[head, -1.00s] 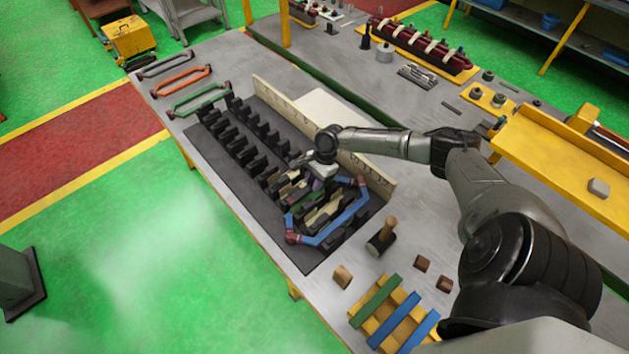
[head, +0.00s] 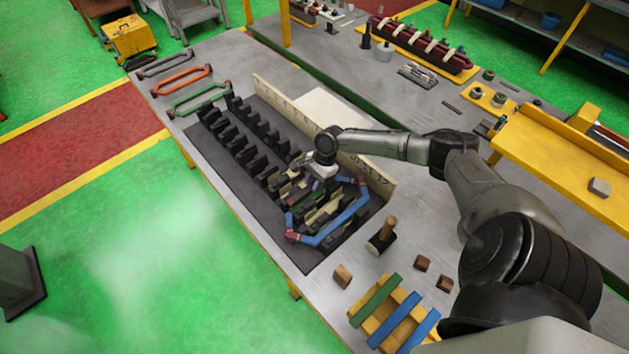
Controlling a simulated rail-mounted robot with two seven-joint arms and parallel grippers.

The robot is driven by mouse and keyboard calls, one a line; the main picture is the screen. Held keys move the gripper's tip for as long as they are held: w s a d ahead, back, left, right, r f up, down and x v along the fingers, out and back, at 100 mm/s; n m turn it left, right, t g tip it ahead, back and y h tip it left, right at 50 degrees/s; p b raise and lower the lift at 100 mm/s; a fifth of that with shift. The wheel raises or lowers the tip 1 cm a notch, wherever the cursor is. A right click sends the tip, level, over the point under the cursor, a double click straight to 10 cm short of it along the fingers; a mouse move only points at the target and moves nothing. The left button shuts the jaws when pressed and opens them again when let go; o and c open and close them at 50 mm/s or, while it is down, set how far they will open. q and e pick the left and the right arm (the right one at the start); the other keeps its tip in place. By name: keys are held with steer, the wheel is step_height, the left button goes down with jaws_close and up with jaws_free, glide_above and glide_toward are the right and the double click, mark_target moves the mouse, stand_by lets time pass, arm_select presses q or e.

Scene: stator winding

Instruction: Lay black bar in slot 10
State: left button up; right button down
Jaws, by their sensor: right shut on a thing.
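The dark stator block (head: 205,145) lies on the bench with two rows of black teeth and slots between them. My right gripper (head: 308,190) is low over the block's middle, among the teeth. It is shut on a dark piece, taken to be the black bar; the arm and the teeth hide most of it. I cannot tell how far the bar is into a slot. The numbers on the pale strip (head: 375,178) behind the block are too small to read surely. My left gripper is not in view.
A blue coil (head: 340,226) lies across the block's near end, close to my right gripper. Green and blue bars (head: 376,300) rest on a yellow rack in front. Green, orange and grey coils (head: 182,80) lie at the far left.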

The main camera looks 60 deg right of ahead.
mark_target(314, 194)
steer(key=shift+f, duration=0.25)
steer(key=shift+f, duration=0.25)
steer(key=shift+f+b, duration=0.35)
steer(key=shift+f, duration=0.45)
steer(key=shift+f, duration=0.35)
steer(key=shift+f, duration=0.15)
steer(key=shift+f, duration=0.15)
stand_by(0.4)
steer(key=shift+f, duration=0.3)
stand_by(0.4)
steer(key=c, duration=0.9)
jaws_free()
steer(key=shift+o, duration=0.4)
